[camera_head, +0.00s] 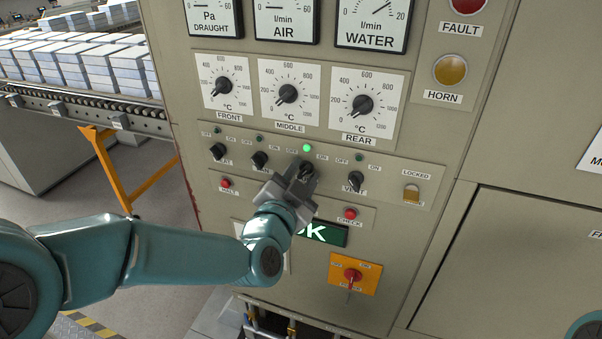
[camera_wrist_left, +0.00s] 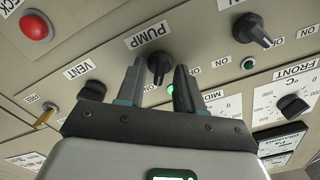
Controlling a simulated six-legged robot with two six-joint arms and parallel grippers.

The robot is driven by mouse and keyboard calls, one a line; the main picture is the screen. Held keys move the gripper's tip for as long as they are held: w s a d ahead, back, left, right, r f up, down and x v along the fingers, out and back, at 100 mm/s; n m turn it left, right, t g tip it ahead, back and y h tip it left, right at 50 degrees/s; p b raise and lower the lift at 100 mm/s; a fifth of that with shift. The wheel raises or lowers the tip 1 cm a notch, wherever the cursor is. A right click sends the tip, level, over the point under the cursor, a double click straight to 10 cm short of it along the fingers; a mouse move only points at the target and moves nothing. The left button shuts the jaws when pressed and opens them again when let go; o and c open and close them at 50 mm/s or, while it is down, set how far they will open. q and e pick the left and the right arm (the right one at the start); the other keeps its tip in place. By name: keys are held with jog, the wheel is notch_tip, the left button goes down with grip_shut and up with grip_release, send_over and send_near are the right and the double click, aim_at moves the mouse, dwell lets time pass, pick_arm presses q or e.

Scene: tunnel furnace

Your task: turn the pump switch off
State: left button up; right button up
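The pump switch (camera_head: 307,168) is a black knob on the grey control panel, below a lit green lamp (camera_head: 307,148). In the left wrist view the knob (camera_wrist_left: 158,66) shows beside its PUMP label (camera_wrist_left: 149,35). My left gripper (camera_head: 298,184) reaches the panel at this knob and partly hides it. In the wrist view its two fingers (camera_wrist_left: 158,82) are apart, one on each side of the knob; I cannot tell whether they touch it. My right gripper is not in view.
The vent switch (camera_head: 355,181) is right of the pump switch, with two more knobs left. Red buttons (camera_head: 350,213), a padlock (camera_head: 411,194) and a red switch on an orange plate (camera_head: 353,275) are nearby. A roller conveyor (camera_head: 90,112) with pale blocks stands left.

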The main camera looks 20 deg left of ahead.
pick_arm(q)
jog(key=shift+d, duration=0.1)
grip_shut()
jog(key=shift+n+b, duration=0.4)
jog(key=shift+b, duration=0.2)
jog(key=n+b, duration=0.5)
jog(key=b, duration=0.1)
jog(key=shift+f+n, duration=0.15)
jog(key=shift+n, duration=0.15)
jog(key=n+b, duration=0.2)
jog(key=n, duration=0.1)
jog(key=shift+a+n+b, duration=0.25)
jog(key=shift+n+b, duration=0.05)
jog(key=shift+b, duration=0.1)
jog(key=shift+n+b, duration=1.15)
jog(key=shift+n, duration=0.75)
jog(key=shift+a+r, duration=0.1)
jog(key=shift+r, duration=0.1)
